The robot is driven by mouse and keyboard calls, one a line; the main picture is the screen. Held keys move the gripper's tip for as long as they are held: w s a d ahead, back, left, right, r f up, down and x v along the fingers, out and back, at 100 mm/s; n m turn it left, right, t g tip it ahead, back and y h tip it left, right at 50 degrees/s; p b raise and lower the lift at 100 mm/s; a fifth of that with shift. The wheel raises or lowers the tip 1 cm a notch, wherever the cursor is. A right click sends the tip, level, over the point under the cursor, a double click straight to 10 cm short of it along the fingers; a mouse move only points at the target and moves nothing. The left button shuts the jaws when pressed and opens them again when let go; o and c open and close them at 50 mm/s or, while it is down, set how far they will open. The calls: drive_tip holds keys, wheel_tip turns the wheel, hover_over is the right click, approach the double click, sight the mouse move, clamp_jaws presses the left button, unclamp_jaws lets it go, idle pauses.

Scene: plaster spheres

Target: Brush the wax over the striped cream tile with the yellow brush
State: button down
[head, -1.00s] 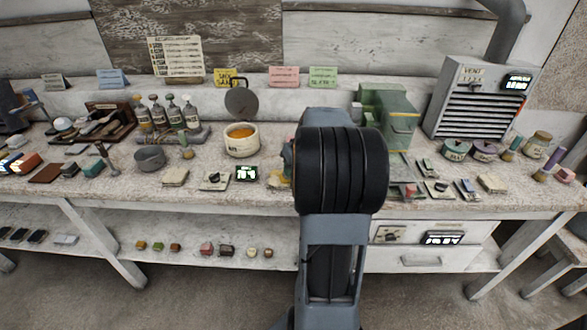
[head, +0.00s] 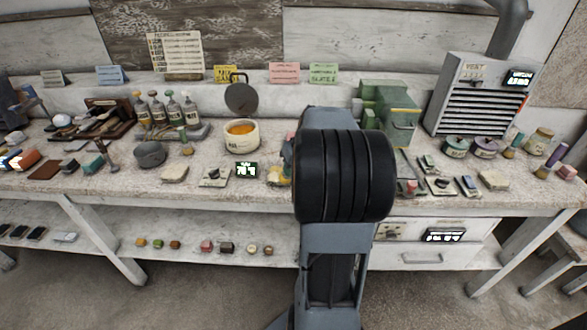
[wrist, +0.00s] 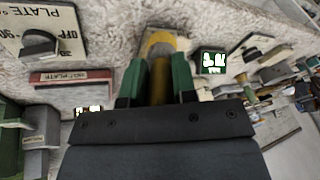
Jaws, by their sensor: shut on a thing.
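The yellow brush (wrist: 160,80) is between the green fingers of my gripper (wrist: 157,88) in the wrist view. My gripper is shut on it, and its far end is close over the pale, speckled bench top. A small yellow part (head: 283,176) shows just left of my arm in the head view; my arm hides most of that spot. A cream pot with orange wax (head: 241,130) stands on the bench, left of my arm. I cannot make out the striped cream tile for certain in either view.
A small display (head: 246,170) and a knob plate (head: 214,177) lie near the bench front, left of my arm. A pale block (head: 174,173) lies farther left. A green machine (head: 388,110) and a vent box (head: 480,95) stand to the right.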

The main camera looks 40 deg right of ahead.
drive_tip(key=shift+w+d+r+p, duration=0.1)
drive_tip(key=shift+w+d+p, duration=0.45)
drive_tip(key=shift+w+d, duration=0.7)
drive_tip(key=shift+s+a, duration=0.1)
drive_tip(key=shift+a, duration=0.05)
drive_tip(key=shift+s+a+b, duration=0.5)
drive_tip(key=shift+s+a, duration=0.05)
drive_tip(key=shift+s, duration=0.05)
drive_tip(key=shift+s+a+b, duration=0.4)
drive_tip(key=shift+s+a, duration=0.25)
drive_tip(key=shift+w+d+p, duration=0.7)
drive_tip(key=shift+w+d, duration=0.65)
